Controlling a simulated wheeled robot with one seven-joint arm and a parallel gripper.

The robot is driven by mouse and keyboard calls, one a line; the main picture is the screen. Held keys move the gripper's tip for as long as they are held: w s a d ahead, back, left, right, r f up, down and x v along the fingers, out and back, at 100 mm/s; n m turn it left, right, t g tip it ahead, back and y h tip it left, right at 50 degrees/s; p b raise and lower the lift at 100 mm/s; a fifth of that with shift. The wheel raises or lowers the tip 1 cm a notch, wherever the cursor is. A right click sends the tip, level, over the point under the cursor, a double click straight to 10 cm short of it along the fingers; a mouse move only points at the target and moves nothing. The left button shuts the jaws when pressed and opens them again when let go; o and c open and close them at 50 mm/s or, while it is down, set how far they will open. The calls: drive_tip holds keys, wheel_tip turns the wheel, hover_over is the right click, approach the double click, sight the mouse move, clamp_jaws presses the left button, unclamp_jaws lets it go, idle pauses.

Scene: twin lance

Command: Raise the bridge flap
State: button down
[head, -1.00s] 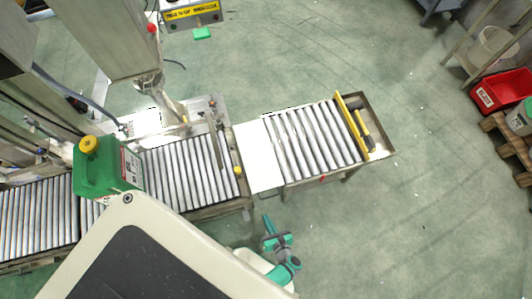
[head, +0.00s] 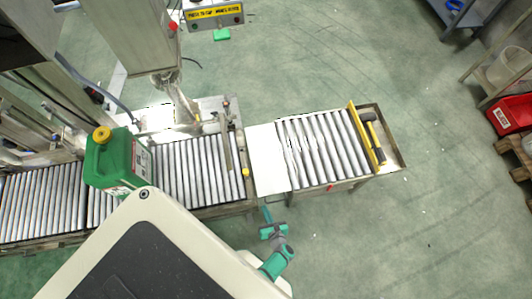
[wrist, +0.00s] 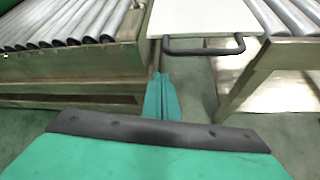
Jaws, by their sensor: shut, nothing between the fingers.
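The bridge flap (head: 268,160) is a flat white plate lying level across the gap between two roller conveyors in the head view. In the wrist view the flap (wrist: 205,17) is at the top, with a black bar handle (wrist: 204,47) along its near edge. My gripper (head: 266,213) is teal and sits just below the flap's near left corner in the head view. In the wrist view its fingers (wrist: 161,98) are shut and empty, below and left of the handle and apart from it.
A roller conveyor (head: 200,168) with a green jerrycan (head: 117,160) lies to the left. A shorter roller section (head: 322,145) with a yellow end stop (head: 366,138) lies to the right. Their frame edges flank my gripper. The floor (head: 410,230) is clear at the lower right.

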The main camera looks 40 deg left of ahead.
drive_tip(key=shift+w+r, duration=0.25)
drive_tip(key=shift+r, duration=0.5)
drive_tip(key=shift+w+r, duration=0.25)
drive_tip(key=shift+r, duration=0.5)
drive_tip(key=shift+r, duration=0.15)
